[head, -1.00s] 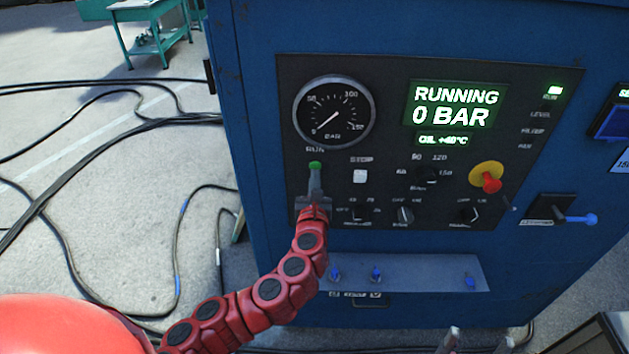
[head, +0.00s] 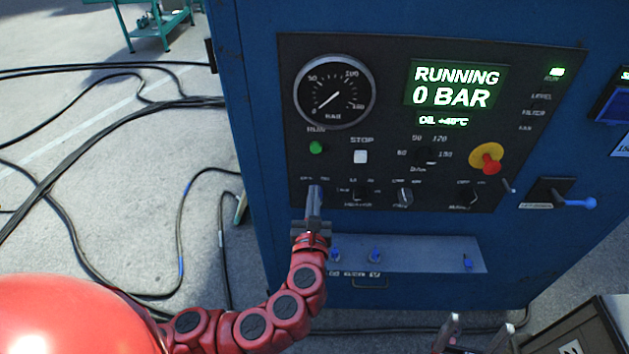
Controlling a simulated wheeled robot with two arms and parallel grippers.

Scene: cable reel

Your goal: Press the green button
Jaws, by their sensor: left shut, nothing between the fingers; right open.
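The green button (head: 316,147) sits under the RUN label on the dark control panel (head: 390,185) of a blue cabinet, and is fully visible. The display (head: 455,87) reads RUNNING, 0 BAR, and the gauge (head: 334,92) needle points to its low end. My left gripper (head: 314,190) is shut and empty, in front of the panel's lower left, below the green button in the picture and apart from it. My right gripper (head: 480,330) is open at the bottom edge; only its fingertips show.
A white STOP button (head: 360,157), several knobs and a red emergency stop (head: 488,160) on yellow lie to the right. A ledge (head: 420,254) with blue fittings is below. A blue-handled lever (head: 575,203) juts out at right. Black cables (head: 140,135) cross the floor at left.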

